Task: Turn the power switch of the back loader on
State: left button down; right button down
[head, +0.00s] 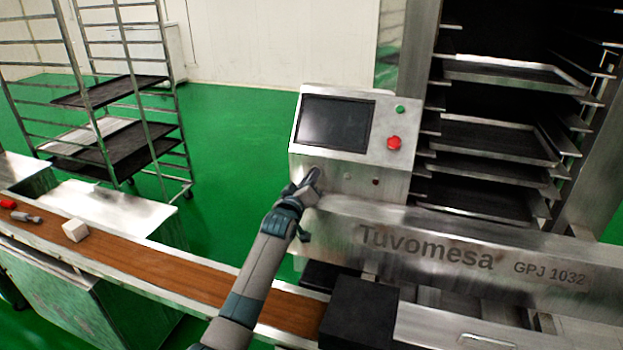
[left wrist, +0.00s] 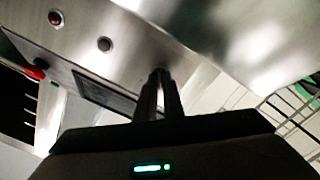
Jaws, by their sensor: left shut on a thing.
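The back loader's control panel (head: 330,166) is a tilted metal box with a dark screen (head: 334,123), a green button (head: 400,109) and a red mushroom button (head: 395,143). Along its lower edge are a small grey button (head: 347,176) and a small dark red lamp (head: 375,182). My left gripper (head: 313,178) is at the panel's lower left corner, in line with these. In the left wrist view its fingers (left wrist: 158,78) are closed together against the panel face, shut on the power switch, which they hide. The lamp (left wrist: 56,17) and grey button (left wrist: 104,44) show beside them. My right gripper is out of view.
The loader's front beam (head: 470,255) runs just below the panel. A tray rack (head: 500,135) stands at the right, and a wheeled rack (head: 110,110) at the back left. Green floor lies open behind.

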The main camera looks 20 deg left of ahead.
pick_arm(q)
jog(key=m, duration=0.4)
jog(key=shift+m, duration=0.4)
jog(key=m, duration=1.2)
jog(key=shift+d, duration=0.1)
jog(key=c, duration=1.9)
grip_release()
jog(key=shift+o, duration=0.2)
jog(key=shift+s, duration=0.15)
